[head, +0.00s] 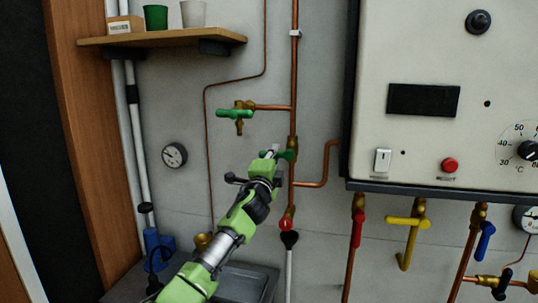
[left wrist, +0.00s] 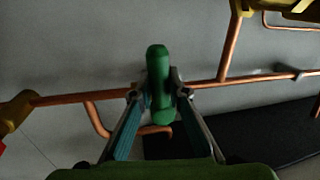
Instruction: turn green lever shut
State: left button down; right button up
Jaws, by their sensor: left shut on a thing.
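My left gripper (head: 275,154) reaches in from the lower left and is shut on a green lever (head: 290,155) on the vertical copper pipe. In the left wrist view the green lever (left wrist: 158,75) stands lengthwise between the two fingers of my left gripper (left wrist: 160,93), across the line of the copper pipe (left wrist: 205,85) behind it. The valve body under the lever is mostly hidden. A second green lever (head: 233,114) sits level on a brass valve up and to the left, apart from my gripper. My right gripper is not in view.
The white boiler panel (head: 425,120) juts out at the right. Below it are red (head: 358,228), yellow (head: 404,221) and blue (head: 486,240) levers. A red knob (head: 286,223) is below my gripper. A wooden shelf (head: 165,38) with cups is at upper left.

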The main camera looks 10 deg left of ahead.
pick_arm(q)
jog(key=shift+r+m, duration=0.2)
jog(key=shift+m, duration=0.4)
jog(key=c, duration=1.9)
grip_release()
jog(key=s, duration=0.4)
jog(key=s+f, duration=0.1)
jog(key=s, duration=0.3)
jog(key=s+f, duration=0.1)
jog(key=s, duration=0.2)
jog(key=shift+s+a+f, duration=0.15)
jog(key=shift+s+f, duration=0.05)
jog(key=shift+s, duration=0.2)
